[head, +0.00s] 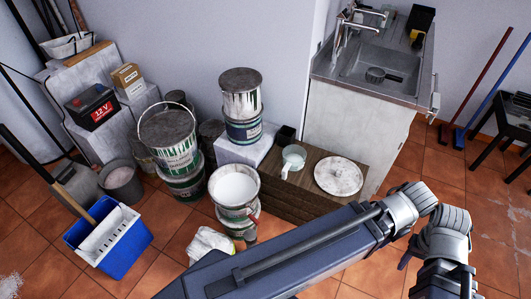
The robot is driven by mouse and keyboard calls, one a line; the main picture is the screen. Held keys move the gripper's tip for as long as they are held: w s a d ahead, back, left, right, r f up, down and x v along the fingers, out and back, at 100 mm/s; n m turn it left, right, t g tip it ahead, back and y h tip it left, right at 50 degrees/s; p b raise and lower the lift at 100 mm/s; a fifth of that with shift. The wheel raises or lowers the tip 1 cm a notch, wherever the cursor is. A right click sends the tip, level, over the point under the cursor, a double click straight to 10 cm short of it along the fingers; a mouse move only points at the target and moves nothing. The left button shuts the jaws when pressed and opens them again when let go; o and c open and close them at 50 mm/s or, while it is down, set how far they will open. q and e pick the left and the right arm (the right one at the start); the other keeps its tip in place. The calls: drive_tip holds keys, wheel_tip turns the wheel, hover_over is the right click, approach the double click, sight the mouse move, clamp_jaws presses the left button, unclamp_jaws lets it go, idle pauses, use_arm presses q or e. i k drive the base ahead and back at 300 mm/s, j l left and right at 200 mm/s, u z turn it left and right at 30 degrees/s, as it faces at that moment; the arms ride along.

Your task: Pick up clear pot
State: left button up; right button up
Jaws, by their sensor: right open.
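A small see-through pot (293,157) with a pale, cloudy look and a handle stands upright on a low brown wooden block, beside a white plate-like lid (339,176). My right arm crosses the lower middle of the head view and bends down at the right. My right gripper (442,282) is at the bottom edge, right of and well apart from the pot. It is open; its fingertips are mostly hidden or cut off by the frame. My left gripper is not in view.
Stacked paint tins (240,92) and an open tin of white paint (235,187) stand left of the pot. A small black box (286,135) is just behind it. A sink cabinet (352,132) rises behind. A blue bucket (122,248) is at left. Floor at right is mostly clear.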

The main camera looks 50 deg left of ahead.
sight(294, 156)
drive_tip(key=i+j+u, duration=0.15)
drive_tip(key=i+u, duration=0.85)
drive_tip(key=z, duration=0.1)
